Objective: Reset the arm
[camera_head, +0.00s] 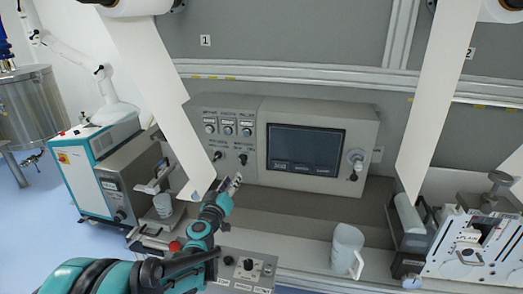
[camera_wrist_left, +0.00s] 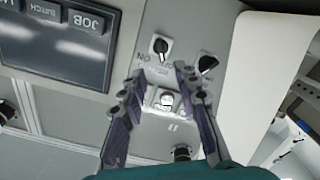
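My left arm is teal and black and reaches in from the lower left in the head view. My left gripper (camera_head: 232,183) is in front of the grey control console (camera_head: 255,108), below its two black knobs (camera_head: 230,157). In the left wrist view, the two fingers of this gripper (camera_wrist_left: 160,76) are spread apart with nothing between them. The rotary switches (camera_wrist_left: 160,45) and a small pale fitting (camera_wrist_left: 166,101) on the panel show beyond and between the fingers. I cannot tell whether a fingertip touches the panel. My right gripper is in neither view.
The console has a dark touchscreen (camera_head: 305,148) at its right. White web sheets (camera_head: 155,85) hang at left and right (camera_head: 430,105). A white mug (camera_head: 346,248) stands on the ledge. A lower button panel (camera_head: 245,268) lies beside my arm. A metal clamp unit (camera_head: 470,245) stands at right.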

